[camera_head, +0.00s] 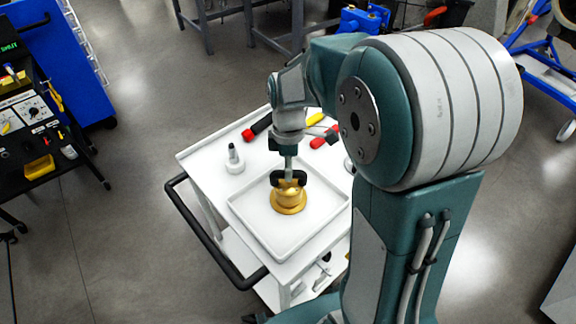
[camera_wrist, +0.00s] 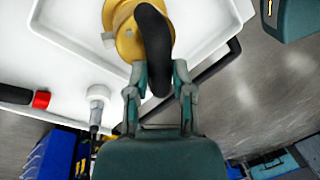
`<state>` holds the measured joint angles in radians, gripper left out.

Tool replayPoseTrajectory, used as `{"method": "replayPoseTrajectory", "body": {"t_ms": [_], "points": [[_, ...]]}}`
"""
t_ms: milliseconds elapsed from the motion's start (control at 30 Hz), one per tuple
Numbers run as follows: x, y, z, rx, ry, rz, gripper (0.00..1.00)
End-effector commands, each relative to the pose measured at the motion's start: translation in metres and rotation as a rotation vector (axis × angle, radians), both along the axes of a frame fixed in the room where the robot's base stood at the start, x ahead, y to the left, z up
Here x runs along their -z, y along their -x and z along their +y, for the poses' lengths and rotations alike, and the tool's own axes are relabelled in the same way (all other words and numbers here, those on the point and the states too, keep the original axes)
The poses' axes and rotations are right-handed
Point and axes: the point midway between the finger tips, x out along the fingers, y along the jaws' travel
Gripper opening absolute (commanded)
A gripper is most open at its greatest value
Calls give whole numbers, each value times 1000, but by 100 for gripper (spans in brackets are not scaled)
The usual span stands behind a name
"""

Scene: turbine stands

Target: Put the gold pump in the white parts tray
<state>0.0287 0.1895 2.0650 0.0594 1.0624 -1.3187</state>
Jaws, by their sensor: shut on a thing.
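The gold pump (camera_head: 288,200) has a round gold body and a black handle on top. It is within the outline of the white parts tray (camera_head: 252,229) in the head view, upright. I cannot tell whether its base touches the tray floor. My gripper (camera_head: 289,172) points down over the pump and is shut on its black part. In the wrist view, my gripper's fingers (camera_wrist: 160,88) close around the black handle of the gold pump (camera_wrist: 125,38), and the tray (camera_wrist: 72,50) lies beneath it. The handle hides part of the pump's body there.
The tray stands on a white cart (camera_head: 196,160) with a black push handle (camera_head: 208,245). A white bottle-like part (camera_head: 235,160) stands left of the tray. Red-and-black tools (camera_head: 257,127) lie behind. My arm covers the cart's right side. A black tool cart (camera_head: 40,130) stands at the left.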

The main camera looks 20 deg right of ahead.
Motion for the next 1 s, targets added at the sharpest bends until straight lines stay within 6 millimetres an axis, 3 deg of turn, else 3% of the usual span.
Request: {"method": "replayPoseTrajectory", "body": {"t_ms": [1000], "points": [[16, 3, 1, -1, 0, 14, 0]]}}
